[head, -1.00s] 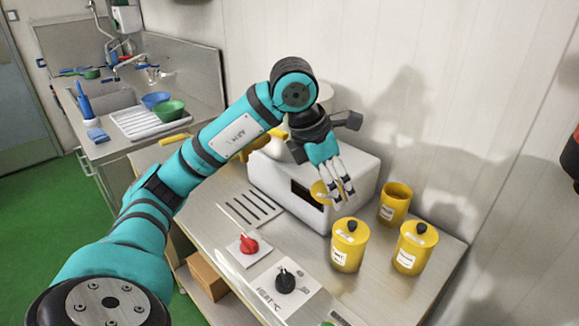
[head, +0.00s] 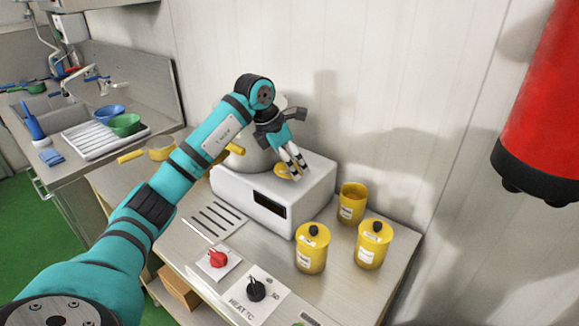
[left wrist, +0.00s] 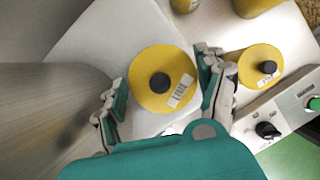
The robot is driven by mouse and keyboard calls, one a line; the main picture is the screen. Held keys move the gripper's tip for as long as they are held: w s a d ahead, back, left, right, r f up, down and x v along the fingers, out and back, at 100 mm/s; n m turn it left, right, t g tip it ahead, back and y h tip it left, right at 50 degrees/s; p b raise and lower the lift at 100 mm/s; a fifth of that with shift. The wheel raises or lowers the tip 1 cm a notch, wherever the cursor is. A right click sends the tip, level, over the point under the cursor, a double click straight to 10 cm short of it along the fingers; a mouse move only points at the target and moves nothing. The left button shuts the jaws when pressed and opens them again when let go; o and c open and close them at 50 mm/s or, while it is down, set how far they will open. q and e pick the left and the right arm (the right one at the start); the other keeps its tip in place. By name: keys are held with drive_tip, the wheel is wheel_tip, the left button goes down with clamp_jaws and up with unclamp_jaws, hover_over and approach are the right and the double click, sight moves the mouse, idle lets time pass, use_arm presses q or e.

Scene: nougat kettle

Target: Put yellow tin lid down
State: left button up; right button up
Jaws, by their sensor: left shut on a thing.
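My left gripper (head: 293,163) is shut on the yellow tin lid (head: 283,170), above the top of the white machine (head: 320,190). I cannot tell whether the lid touches that top. In the left wrist view the lid (left wrist: 146,96), round with a black knob and a barcode label, sits between the two fingers (left wrist: 163,90). A yellow tin without a lid (head: 350,213) stands to the right of the machine. Two lidded yellow tins stand nearby, one in front (head: 311,260) and one to the right (head: 371,254). My right gripper is out of view.
A red knob (head: 217,258) and a black heat knob (head: 256,289) are on the steel table in front. A kettle (head: 250,155) is behind my arm. A red cylinder (head: 550,90) is at the far right. A sink counter (head: 160,75) is at the left.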

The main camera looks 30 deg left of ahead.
use_arm(q)
wheel_tip(320, 180, down, 2)
drive_tip(key=shift+s+f+p, duration=0.1)
drive_tip(key=shift+f+p, duration=0.05)
drive_tip(key=shift+p, duration=0.3)
drive_tip(key=shift+f, duration=0.3)
drive_tip(key=shift+f, duration=0.2)
drive_tip(key=o, duration=0.9)
drive_tip(key=shift+o, duration=0.2)
drive_tip(key=shift+r, duration=0.1)
